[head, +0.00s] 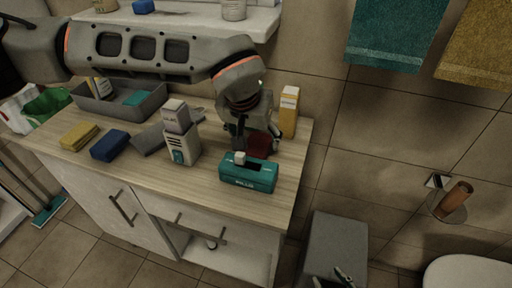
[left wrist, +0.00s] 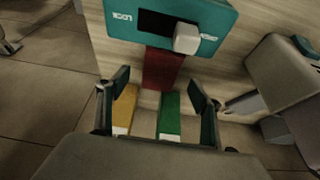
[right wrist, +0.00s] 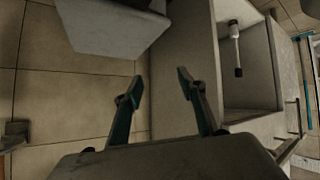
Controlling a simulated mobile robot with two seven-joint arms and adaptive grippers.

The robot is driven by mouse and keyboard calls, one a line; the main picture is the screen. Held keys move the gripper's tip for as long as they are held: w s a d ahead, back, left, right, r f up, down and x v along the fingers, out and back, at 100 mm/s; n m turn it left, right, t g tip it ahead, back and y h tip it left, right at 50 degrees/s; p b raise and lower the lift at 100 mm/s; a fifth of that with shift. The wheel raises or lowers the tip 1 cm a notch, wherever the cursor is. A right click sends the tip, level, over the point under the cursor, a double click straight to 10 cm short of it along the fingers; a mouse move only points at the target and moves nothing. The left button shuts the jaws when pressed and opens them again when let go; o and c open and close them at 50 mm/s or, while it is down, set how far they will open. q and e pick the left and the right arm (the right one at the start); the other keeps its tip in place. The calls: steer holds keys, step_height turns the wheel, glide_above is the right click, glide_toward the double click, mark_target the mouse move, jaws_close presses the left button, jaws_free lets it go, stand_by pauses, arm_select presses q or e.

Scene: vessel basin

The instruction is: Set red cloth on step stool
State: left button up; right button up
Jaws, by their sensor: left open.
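The red cloth (head: 262,144) lies on the wooden counter (head: 225,197), behind the teal tissue box, partly hidden by my left gripper (head: 246,140). In the left wrist view the red cloth (left wrist: 163,69) shows just ahead of and between the fingers of my left gripper (left wrist: 160,86), which is open and holds nothing. The grey step stool (head: 337,243) stands on the floor right of the counter. My right gripper (head: 340,277) is low in front of the stool. In the right wrist view the right gripper (right wrist: 160,82) is open and empty, near the stool (right wrist: 110,25).
The teal tissue box (head: 248,175) stands at the counter's front right. A yellow carton (head: 289,110) and a green carton (left wrist: 169,115) are close to my left gripper. A toilet (head: 468,272) is at right.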

mark_target(257, 144)
arm_select(q)
steer(key=x, duration=0.3)
steer(key=shift+w+f, duration=0.25)
steer(key=shift+w, duration=0.05)
steer(key=shift+f, duration=0.2)
stand_by(0.4)
steer(key=c, duration=1.2)
steer(key=shift+r, duration=0.1)
